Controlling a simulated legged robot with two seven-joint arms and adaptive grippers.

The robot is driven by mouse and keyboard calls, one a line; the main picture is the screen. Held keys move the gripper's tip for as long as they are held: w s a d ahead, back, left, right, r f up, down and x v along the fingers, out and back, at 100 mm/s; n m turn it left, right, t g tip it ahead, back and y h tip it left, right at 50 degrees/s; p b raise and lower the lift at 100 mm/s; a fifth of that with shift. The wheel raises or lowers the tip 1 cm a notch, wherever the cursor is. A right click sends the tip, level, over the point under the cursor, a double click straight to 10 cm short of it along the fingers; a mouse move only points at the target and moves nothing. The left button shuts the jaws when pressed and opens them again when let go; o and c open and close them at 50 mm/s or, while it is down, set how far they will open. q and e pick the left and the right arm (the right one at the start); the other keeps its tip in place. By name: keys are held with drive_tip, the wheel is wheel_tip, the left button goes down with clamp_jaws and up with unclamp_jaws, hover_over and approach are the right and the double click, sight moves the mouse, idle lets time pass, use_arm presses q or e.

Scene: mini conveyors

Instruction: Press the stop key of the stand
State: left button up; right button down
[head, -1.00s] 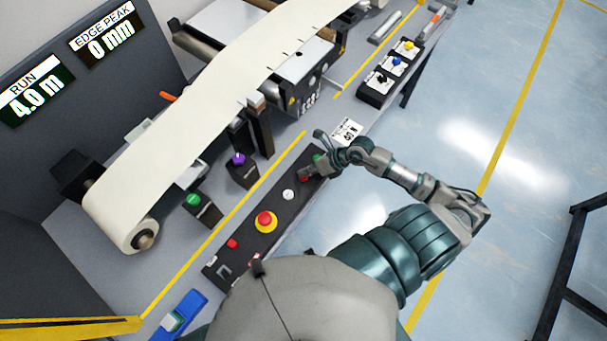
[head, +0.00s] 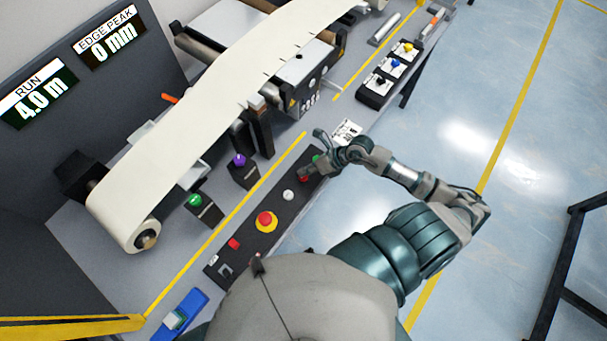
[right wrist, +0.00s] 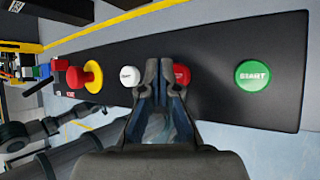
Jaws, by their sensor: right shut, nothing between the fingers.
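The black key panel (head: 215,262) lies along the bench's front edge. A red key (right wrist: 181,75), its lettering partly covered, sits between a white key (right wrist: 129,76) and a green START key (right wrist: 252,76) in the right wrist view. In the head view the red key (head: 303,179) shows just below my right fingertips. My right gripper (right wrist: 160,66) is shut and empty, its tips over the panel between the white and red keys, overlapping the red key's left edge. I cannot tell whether they touch it. My left gripper is not in view.
A red mushroom button on a yellow base (head: 265,221) and a small red switch (head: 234,243) share the panel. A green button box (head: 197,201) and a purple-knobbed box (head: 240,161) stand behind. A cream web (head: 190,130) runs over rollers. The display (head: 38,95) reads RUN 4.0 m.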

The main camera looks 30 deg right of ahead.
wheel_tip(320, 180, up, 5)
drive_tip(key=p, duration=0.4)
drive_tip(key=shift+r+p, duration=0.1)
drive_tip(key=shift+p, duration=0.2)
idle(0.6)
